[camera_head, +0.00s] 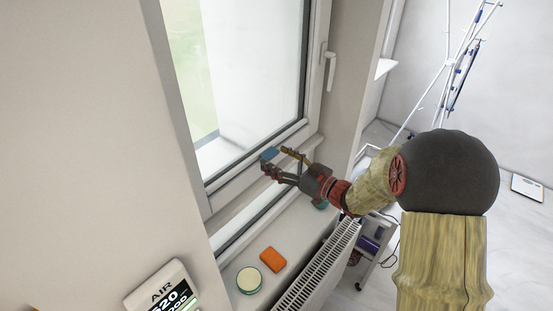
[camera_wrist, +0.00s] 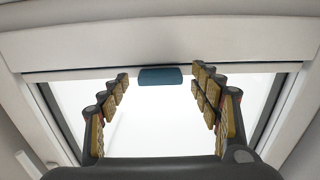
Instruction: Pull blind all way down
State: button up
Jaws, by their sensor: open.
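A small blue pull tab (camera_wrist: 160,76) shows in the wrist view, on a thin pale bar (camera_wrist: 230,67) across the window opening. The tab also shows in the head view (camera_head: 269,153), low at the window, right by my fingertips. My gripper (camera_head: 276,161) is open, and in the wrist view its two fingers (camera_wrist: 160,84) stand apart to the left and right of the tab. I see no finger touching the tab. I cannot make out the blind's cloth clearly against the bright pane.
The window (camera_head: 255,70) has a handle (camera_head: 330,66) on its right frame. Below, the sill holds an orange block (camera_head: 273,259) and a round green-rimmed tin (camera_head: 249,280). A radiator (camera_head: 318,268) stands beside the sill. An air monitor (camera_head: 163,290) is at lower left.

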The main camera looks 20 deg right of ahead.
jog(key=v, duration=1.1)
jog(key=shift+s, duration=0.25)
jog(key=shift+d+f, duration=0.1)
jog(key=shift+d, duration=0.1)
